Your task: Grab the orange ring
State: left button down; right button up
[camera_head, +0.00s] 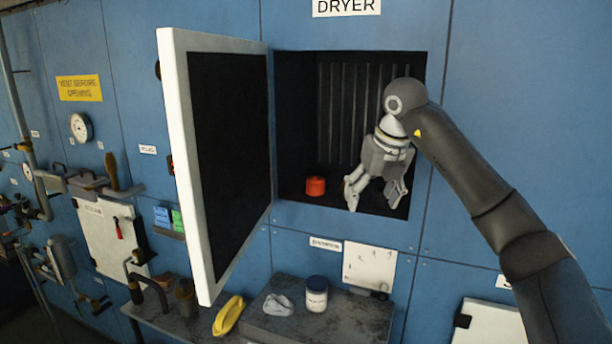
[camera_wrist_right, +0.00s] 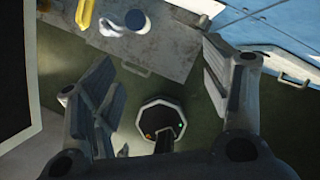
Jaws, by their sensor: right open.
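The orange ring (camera_head: 315,186) sits on the floor of the open dryer (camera_head: 340,110), toward its left side. My right gripper (camera_head: 374,199) is at the dryer opening, to the right of the ring and apart from it. Its fingers point down and are spread, with nothing between them. In the right wrist view the two fingers of my right gripper (camera_wrist_right: 160,100) stand wide apart, and the ring does not show there. My left gripper is in neither view.
The white-framed dryer door (camera_head: 178,150) stands open to the left of the opening. Inside the dryer, the floor around the ring looks clear.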

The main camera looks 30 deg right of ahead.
aim_at(315, 185)
jog(key=i+l, duration=0.1)
jog(key=i, duration=0.4)
jog(key=i+l, duration=0.15)
jog(key=i, duration=0.3)
jog(key=l, duration=0.25)
